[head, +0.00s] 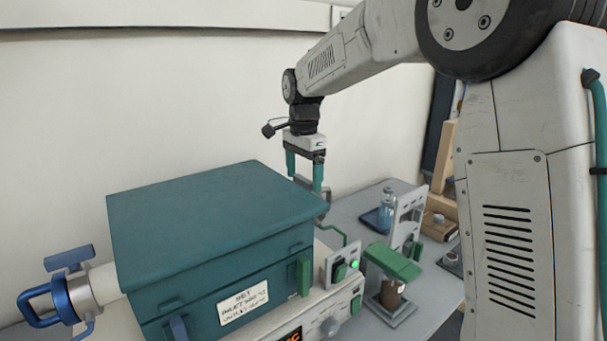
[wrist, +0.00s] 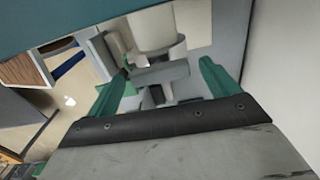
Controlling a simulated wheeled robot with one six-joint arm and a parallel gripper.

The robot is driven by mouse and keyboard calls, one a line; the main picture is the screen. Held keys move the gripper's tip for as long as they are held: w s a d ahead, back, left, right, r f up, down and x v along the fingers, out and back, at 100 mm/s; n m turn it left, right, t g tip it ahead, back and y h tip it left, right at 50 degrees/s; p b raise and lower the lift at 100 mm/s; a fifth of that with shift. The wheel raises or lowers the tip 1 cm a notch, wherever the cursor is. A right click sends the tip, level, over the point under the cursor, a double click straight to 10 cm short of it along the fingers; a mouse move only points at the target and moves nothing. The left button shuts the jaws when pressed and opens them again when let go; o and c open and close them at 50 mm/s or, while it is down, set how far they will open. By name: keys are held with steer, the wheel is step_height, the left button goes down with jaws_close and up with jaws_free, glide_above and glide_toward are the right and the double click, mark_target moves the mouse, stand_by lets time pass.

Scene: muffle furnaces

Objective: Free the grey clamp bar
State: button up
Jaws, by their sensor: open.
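My gripper (head: 304,178) points down just behind the right rear side of the teal furnace (head: 210,225). Its two green fingers are open and apart, as the wrist view (wrist: 163,70) also shows. A grey bar (wrist: 160,73), which looks like the clamp bar, lies between the fingers in the wrist view, below a pale round pipe end (wrist: 152,28). I cannot tell whether a finger touches it. In the head view the furnace lid hides most of that area, and only a bit of grey shows between the fingers.
A pipe with a blue clamp (head: 75,290) sticks out at the furnace's left. The furnace stands on a white base with a green-lit switch (head: 354,265). A green-topped device (head: 393,262) and a blue bottle (head: 387,205) stand on the grey bench at right. A wall rises close behind.

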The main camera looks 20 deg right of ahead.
mark_target(304, 179)
step_height(304, 179, up, 8)
steer(key=shift+f, duration=0.1)
stand_by(0.4)
stand_by(0.5)
